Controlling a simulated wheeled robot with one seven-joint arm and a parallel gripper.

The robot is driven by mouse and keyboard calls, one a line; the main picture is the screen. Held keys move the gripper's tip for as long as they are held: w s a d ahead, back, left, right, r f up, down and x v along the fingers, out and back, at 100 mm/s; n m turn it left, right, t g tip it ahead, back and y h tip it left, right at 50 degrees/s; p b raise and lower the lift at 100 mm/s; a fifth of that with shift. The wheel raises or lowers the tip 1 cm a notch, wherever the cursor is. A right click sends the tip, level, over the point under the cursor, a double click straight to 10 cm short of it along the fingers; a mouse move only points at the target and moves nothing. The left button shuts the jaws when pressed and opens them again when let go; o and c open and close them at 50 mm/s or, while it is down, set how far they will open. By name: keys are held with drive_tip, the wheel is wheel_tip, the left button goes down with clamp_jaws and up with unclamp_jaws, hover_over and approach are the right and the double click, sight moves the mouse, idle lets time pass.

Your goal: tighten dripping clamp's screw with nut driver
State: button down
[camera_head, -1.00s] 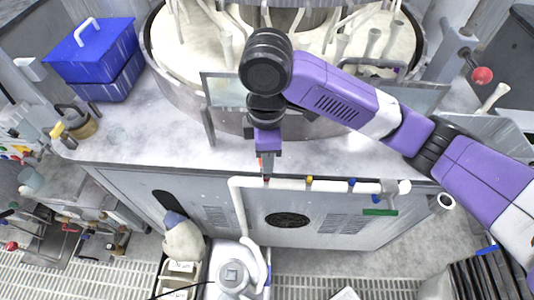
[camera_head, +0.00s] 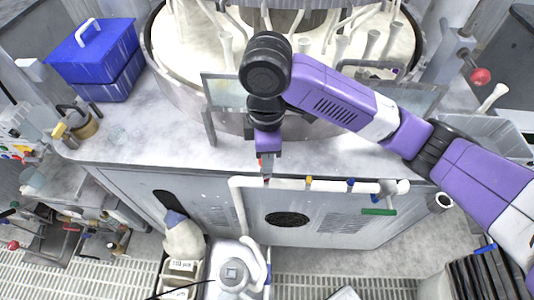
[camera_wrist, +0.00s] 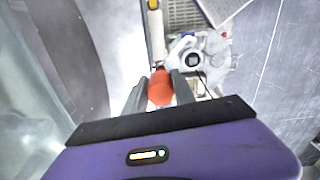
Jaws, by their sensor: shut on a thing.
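My gripper (camera_head: 267,160) points down above the left end of the white pipe (camera_head: 330,185) along the cabinet's front edge. In the wrist view, my gripper (camera_wrist: 160,85) is shut on the orange-red handle of the nut driver (camera_wrist: 160,90). Its shaft and tip are mostly hidden behind the handle. A yellow clamp (camera_head: 308,180) and a blue clamp (camera_head: 351,183) sit on the pipe to the right. A yellow band (camera_wrist: 153,5) also shows on the pipe in the wrist view. I cannot make out a drip, a clamp screw, or whether the driver touches anything.
The round polishing machine (camera_head: 180,75) stands behind my arm. A blue box (camera_head: 95,60) stands on the counter (camera_head: 150,140) at left. A green-handled item (camera_head: 380,211) is below the pipe's right end. A white pump (camera_head: 235,275) and a bottle (camera_head: 183,238) stand below the cabinet front.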

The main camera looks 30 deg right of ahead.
drive_tip(key=shift+f+b, duration=0.3)
drive_tip(key=shift+f, duration=0.15)
drive_tip(key=shift+r+p, duration=0.45)
drive_tip(key=shift+p, duration=0.15)
drive_tip(key=shift+s, duration=0.1)
idle(0.4)
